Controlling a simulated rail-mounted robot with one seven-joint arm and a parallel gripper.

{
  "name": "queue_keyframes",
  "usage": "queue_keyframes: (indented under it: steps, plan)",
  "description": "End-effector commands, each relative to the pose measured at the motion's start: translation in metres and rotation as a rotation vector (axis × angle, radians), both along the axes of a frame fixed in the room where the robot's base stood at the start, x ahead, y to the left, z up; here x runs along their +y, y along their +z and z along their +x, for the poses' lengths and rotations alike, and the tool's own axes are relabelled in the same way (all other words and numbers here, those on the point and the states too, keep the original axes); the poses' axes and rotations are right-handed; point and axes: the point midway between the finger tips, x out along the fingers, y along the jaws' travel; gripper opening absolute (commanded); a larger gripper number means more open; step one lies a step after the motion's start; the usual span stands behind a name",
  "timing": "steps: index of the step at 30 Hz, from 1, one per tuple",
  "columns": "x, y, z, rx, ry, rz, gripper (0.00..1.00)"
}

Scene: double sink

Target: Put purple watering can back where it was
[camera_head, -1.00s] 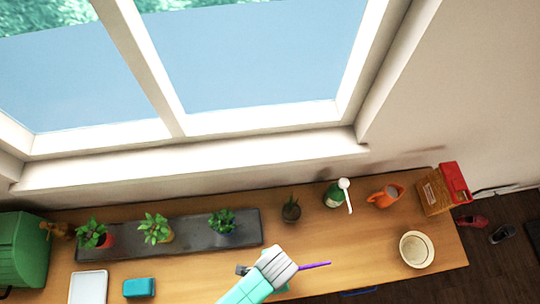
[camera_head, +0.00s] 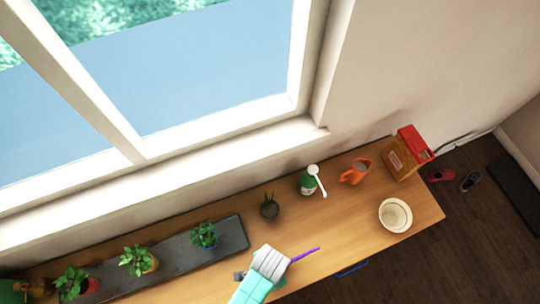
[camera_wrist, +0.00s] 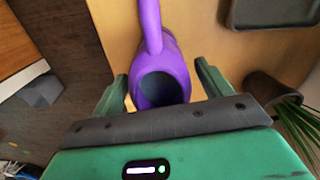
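The purple watering can (camera_wrist: 173,55) lies between my gripper's fingers in the wrist view. Its dark opening faces the camera and its spout points to the top. My gripper (camera_wrist: 162,75) is open around the can; its left finger is very near the can's side, and a strip of wood shows between the can and the right finger. In the head view my gripper (camera_head: 277,256) is over the table's front part. There only the thin purple spout shows, pointing right; the can's body is hidden. I cannot tell whether the can rests on the table.
On the wooden table (camera_head: 340,222) stand a small potted plant (camera_head: 269,209), a green bottle (camera_head: 307,186), an orange watering can (camera_head: 354,172), a cream pot (camera_head: 396,229) and a red-topped box (camera_head: 405,166). A dark tray (camera_head: 232,233) with plants lies left. Clear wood lies right of my gripper.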

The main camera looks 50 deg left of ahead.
Motion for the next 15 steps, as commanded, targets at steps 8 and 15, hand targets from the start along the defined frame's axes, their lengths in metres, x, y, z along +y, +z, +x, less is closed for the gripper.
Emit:
queue_keyframes:
  steps: [8,15]
  plan:
    - [0.000,0.013,0.001,-0.002,0.000,0.001,0.78]
    - [0.000,0.073,0.001,-0.004,-0.001,0.001,0.78]
